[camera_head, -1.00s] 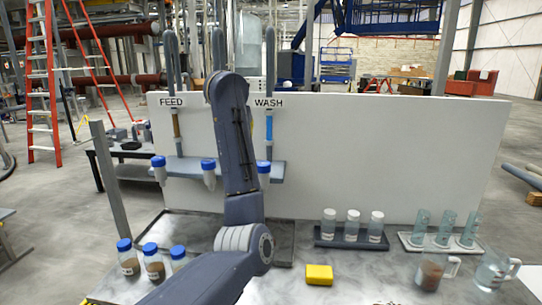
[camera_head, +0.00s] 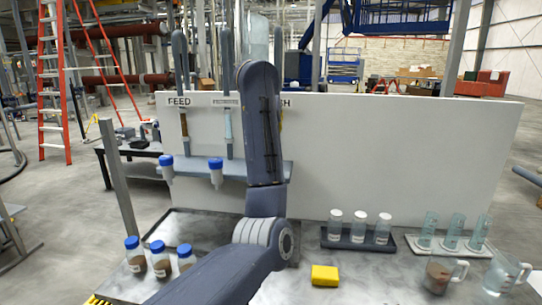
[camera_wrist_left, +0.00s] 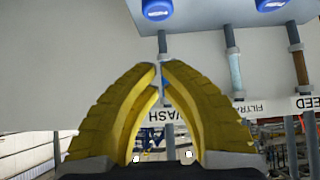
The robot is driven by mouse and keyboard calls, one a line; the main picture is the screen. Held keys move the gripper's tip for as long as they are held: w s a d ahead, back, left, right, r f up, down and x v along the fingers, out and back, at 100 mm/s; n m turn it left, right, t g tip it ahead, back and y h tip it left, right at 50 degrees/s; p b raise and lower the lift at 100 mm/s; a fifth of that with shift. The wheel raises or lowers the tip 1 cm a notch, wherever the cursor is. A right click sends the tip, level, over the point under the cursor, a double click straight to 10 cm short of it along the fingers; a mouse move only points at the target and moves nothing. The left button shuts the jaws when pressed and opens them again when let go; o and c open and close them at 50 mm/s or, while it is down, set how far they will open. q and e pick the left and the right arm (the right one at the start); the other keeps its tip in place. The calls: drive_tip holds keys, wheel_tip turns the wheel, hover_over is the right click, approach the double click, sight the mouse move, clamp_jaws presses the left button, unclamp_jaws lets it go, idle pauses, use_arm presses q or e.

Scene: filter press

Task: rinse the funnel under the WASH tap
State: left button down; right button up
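The WASH sign is mostly covered by my left arm in the head view, with only its end letters (camera_head: 287,101) showing. In the left wrist view the WASH label (camera_wrist_left: 172,141) appears upside down. A blue-capped fitting (camera_wrist_left: 157,9) and a thin pipe (camera_wrist_left: 163,45) line up with that label. The yellow fingers of my left gripper (camera_wrist_left: 160,70) point toward that pipe. Their tips are close together with a narrow gap, and I cannot tell whether they touch the pipe. I cannot make out a funnel. My right gripper is not in view.
Two blue-capped fittings (camera_head: 215,164) show on the shelf under the FEED and FILTRATE pipes. Brown-filled bottles (camera_head: 160,258), a yellow block (camera_head: 325,275), a dark rack of jars (camera_head: 345,243), clear cylinders (camera_head: 452,232) and two jugs (camera_head: 440,275) stand on the bench.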

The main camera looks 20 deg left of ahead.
use_arm(q)
drive_tip(key=x, duration=0.6)
drive_tip(key=s+f+x, duration=0.1)
drive_tip(key=x, duration=0.2)
drive_tip(key=shift+w+a+f, duration=0.1)
drive_tip(key=shift+w+f, duration=0.05)
drive_tip(key=shift+w, duration=0.05)
drive_tip(key=shift+f, duration=1.15)
drive_tip(key=shift+f, duration=0.95)
drive_tip(key=shift+r, duration=0.1)
drive_tip(key=r, duration=0.4)
drive_tip(key=shift+d+r, duration=0.15)
drive_tip(key=shift+d, duration=0.05)
drive_tip(key=v, duration=0.9)
drive_tip(key=shift+s+r, duration=0.2)
drive_tip(key=shift+s, duration=0.15)
